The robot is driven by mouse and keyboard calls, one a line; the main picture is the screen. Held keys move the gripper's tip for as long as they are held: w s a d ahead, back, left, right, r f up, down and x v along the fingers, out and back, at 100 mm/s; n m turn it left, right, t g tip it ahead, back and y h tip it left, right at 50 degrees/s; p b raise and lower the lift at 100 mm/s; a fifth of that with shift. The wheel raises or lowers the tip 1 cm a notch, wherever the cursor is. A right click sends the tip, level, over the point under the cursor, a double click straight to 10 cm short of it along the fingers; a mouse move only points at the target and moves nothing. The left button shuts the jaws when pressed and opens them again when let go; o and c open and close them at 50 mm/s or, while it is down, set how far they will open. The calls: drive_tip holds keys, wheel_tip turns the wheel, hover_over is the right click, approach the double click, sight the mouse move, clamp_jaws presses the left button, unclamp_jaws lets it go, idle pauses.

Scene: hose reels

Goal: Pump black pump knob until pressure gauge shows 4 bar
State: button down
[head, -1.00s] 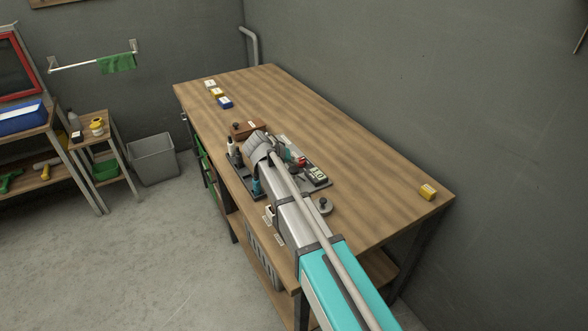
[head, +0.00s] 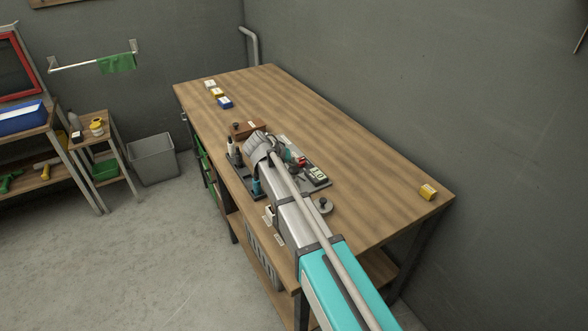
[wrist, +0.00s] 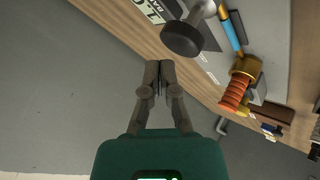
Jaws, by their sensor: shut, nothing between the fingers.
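In the wrist view a black knob (wrist: 183,40) sits on a silver shaft, close to my gripper. My gripper (wrist: 158,70) is shut and empty, its fingertips just below and left of the knob in the picture; I cannot tell whether they touch it. A white gauge panel (wrist: 153,10) marked BAR shows at the top edge, cut off, so its reading is not legible.
In the wrist view an orange ribbed part with a brass collar (wrist: 238,88) and a blue rod (wrist: 232,32) stand right of the knob. The wooden workbench (head: 350,150) is largely clear behind the rig.

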sight(293, 169)
drive_tip(key=shift+s+f+b, duration=0.15)
drive_tip(key=shift+f+b, duration=0.95)
drive_tip(key=shift+b, duration=0.05)
idle(1.4)
drive_tip(key=shift+f, duration=0.15)
drive_tip(key=shift+f+b, duration=0.4)
drive_tip(key=shift+b, duration=0.05)
idle(0.7)
drive_tip(key=shift+r, duration=0.1)
drive_tip(key=shift+r+p, duration=1.65)
drive_tip(key=shift+p, duration=0.05)
drive_tip(key=shift+r+p, duration=2.5)
